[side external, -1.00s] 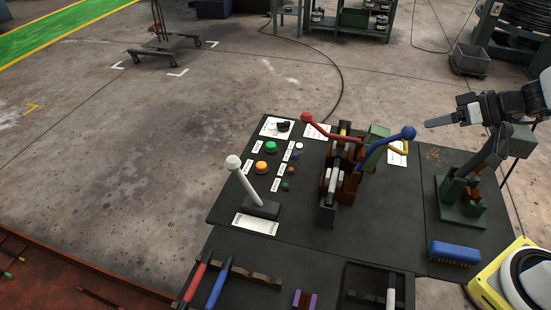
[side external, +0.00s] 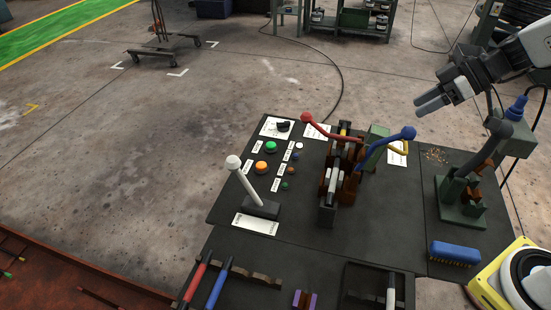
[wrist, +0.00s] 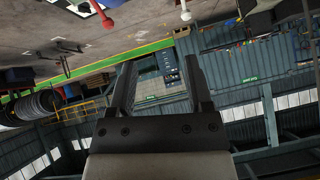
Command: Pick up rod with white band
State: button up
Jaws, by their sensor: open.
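A rod with a white band (side external: 391,290) stands in a dark frame at the front right of the bench, cut off by the bottom edge of the side view. A rod with a red section (side external: 196,279) and one with a blue section (side external: 218,284) lean in a notched rack to its left. My gripper (side external: 419,105) is in the air above the back right of the bench, well away from the rods. In the wrist view my gripper (wrist: 160,80) has its fingers apart with nothing between them. The rods cannot be made out there.
A white-knobbed lever (side external: 236,167), a red-knobbed lever (side external: 308,119) and a blue-knobbed lever (side external: 407,133) stick up from the bench. A green vise-like stand (side external: 460,200) and a blue brush (side external: 454,252) are at right. A purple block (side external: 304,300) sits between the racks.

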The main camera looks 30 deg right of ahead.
jog(key=w+a+n+g+h, duration=0.1)
jog(key=w+a+n+g, duration=0.3)
jog(key=n, duration=0.4)
jog(key=n+g+h, duration=0.2)
jog(key=n+h, duration=0.4)
jog(key=n, duration=0.6)
send_over(332, 186)
jog(key=shift+m, duration=0.3)
jog(key=f, duration=1.6)
jog(key=shift+s+f, duration=0.2)
jog(key=shift+f, duration=1.7)
jog(key=shift+f, duration=0.1)
jog(key=shift+w+f, duration=0.15)
jog(key=shift+f, duration=2.35)
jog(key=shift+c, duration=0.2)
grip_shut()
